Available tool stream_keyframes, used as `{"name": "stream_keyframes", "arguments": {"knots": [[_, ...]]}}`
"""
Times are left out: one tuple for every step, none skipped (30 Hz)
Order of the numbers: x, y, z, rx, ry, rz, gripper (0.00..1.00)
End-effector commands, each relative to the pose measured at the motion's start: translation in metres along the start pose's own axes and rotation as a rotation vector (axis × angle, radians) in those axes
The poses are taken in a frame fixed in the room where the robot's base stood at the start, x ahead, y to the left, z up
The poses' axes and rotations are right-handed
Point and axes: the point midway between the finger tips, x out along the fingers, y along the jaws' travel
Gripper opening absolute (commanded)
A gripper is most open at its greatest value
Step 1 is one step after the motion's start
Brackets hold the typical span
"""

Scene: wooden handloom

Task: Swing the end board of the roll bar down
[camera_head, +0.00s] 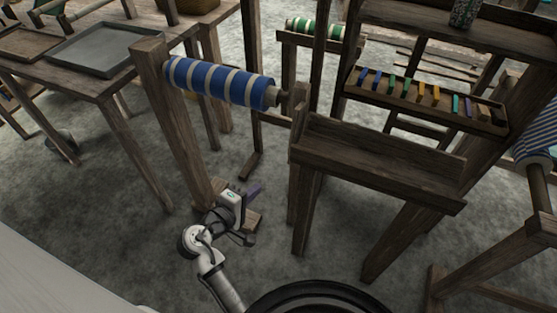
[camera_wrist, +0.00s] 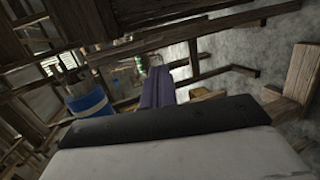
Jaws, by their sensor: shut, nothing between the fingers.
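The roll bar (camera_head: 218,82), wound with blue cloth with pale stripes, lies across the upper left middle of the head view. A dark wooden board (camera_head: 170,120) stands at its left end and runs down toward the floor. A short piece of bare bar (camera_head: 284,97) shows at its right end. I cannot tell which piece is the end board that swings. My gripper (camera_head: 253,190) is low near the foot of the left board, well below the roll. Its purple fingers (camera_wrist: 158,88) are shut and empty in the wrist view. The blue roll (camera_wrist: 90,105) shows left of them there.
A wooden bench (camera_head: 380,160) stands right of my gripper. A rack with coloured spools (camera_head: 430,95) is behind it. A table with a grey tray (camera_head: 95,48) is at upper left. Grey floor (camera_head: 110,230) is open at lower left.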

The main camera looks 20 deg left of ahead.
Motion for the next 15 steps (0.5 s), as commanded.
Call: {"name": "stream_keyframes", "arguments": {"knots": [[0.000, -0.002, 0.001, -0.018, -0.008, -0.001, 0.00], [0.001, -0.002, 0.002, -0.024, -0.011, -0.001, 0.00], [0.003, -0.002, 0.002, -0.027, -0.014, -0.001, 0.00], [0.006, -0.002, 0.002, -0.028, -0.015, -0.001, 0.00], [0.009, -0.002, 0.002, -0.027, -0.015, 0.000, 0.00], [0.014, -0.001, 0.002, -0.026, -0.014, 0.000, 0.00], [0.019, -0.001, 0.003, -0.026, -0.015, 0.000, 0.00], [0.025, -0.002, 0.003, -0.026, -0.015, -0.001, 0.00], [0.032, -0.001, 0.003, -0.025, -0.015, -0.001, 0.00], [0.039, -0.001, 0.003, -0.025, -0.015, 0.000, 0.00], [0.045, -0.001, 0.003, -0.024, -0.015, 0.000, 0.00], [0.054, 0.000, 0.003, -0.023, -0.014, -0.001, 0.00], [0.061, -0.001, 0.003, -0.023, -0.015, -0.001, 0.00], [0.068, -0.001, 0.003, -0.023, -0.015, 0.000, 0.00], [0.077, -0.001, 0.003, -0.022, -0.015, -0.001, 0.00]]}}
